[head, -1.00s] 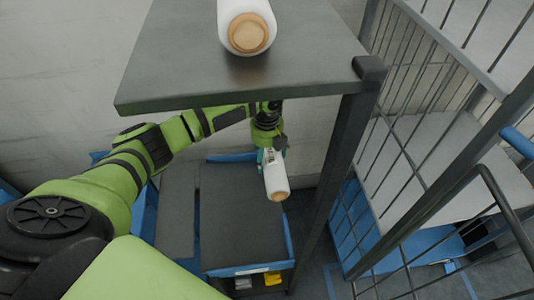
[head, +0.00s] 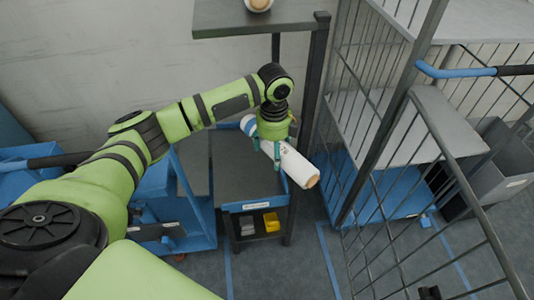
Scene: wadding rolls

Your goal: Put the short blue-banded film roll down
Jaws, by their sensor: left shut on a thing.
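The white film roll (head: 292,163) lies tilted in the head view, with a blue band near its upper left end and a tan core at its lower right end. I cannot tell whether the roll touches the cart. My right gripper is not in view.
A grey table (head: 230,18) at the top carries another roll (head: 258,4). A wire cage trolley (head: 400,130) stands on the right. Blue carts (head: 190,215) stand left. The dark cart top (head: 235,180) is bare; a yellow bin (head: 271,222) sits below it.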

